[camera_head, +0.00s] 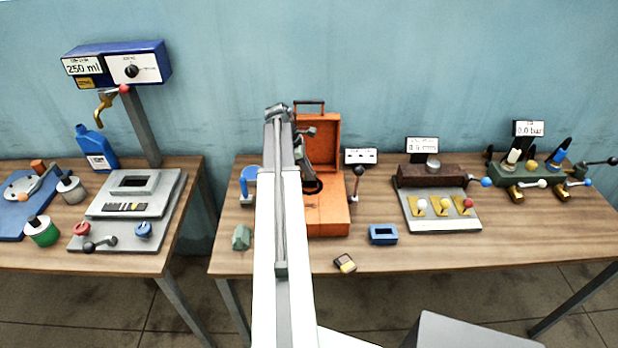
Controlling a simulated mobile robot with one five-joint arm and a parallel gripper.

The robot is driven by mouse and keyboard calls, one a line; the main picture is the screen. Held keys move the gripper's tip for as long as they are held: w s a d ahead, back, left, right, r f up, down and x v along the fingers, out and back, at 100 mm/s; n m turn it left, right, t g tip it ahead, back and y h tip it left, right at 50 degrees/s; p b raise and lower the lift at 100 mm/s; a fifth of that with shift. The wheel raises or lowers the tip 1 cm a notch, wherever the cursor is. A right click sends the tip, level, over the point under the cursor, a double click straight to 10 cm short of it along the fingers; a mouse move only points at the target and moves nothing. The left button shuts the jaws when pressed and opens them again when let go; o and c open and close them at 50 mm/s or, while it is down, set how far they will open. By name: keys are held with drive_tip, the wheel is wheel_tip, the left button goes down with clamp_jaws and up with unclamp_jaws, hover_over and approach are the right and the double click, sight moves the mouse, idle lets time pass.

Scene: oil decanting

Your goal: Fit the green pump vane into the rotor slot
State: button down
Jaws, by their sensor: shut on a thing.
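My gripper (308,160) is at the far end of my white arm, in front of the open orange case. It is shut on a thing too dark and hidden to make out. I cannot tell whether this is the green pump vane. A dark round part (313,186) shows in the case just below the gripper, partly hidden by it. I cannot make out a rotor slot there. A small grey-green block (241,237) lies on the table left of my arm.
The orange case (326,220) stands open on the wooden table (500,245). A blue hollow block (383,234) and a small dark-and-yellow block (345,263) lie right of my arm. A lever fixture (440,210) and a valve bench (540,178) stand farther right. A dispenser (118,62) stands left.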

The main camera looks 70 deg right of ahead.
drive_tip(key=shift+d, duration=0.15)
drive_tip(key=f+b, duration=0.4)
drive_tip(key=shift+w+d, duration=0.2)
drive_tip(key=shift+d, duration=0.05)
drive_tip(key=shift+r, duration=0.25)
drive_tip(key=shift+f, duration=0.15)
drive_tip(key=c, duration=1.8)
unclamp_jaws()
drive_tip(key=shift+f, duration=0.1)
drive_tip(key=o, duration=0.4)
drive_tip(key=shift+o, duration=0.2)
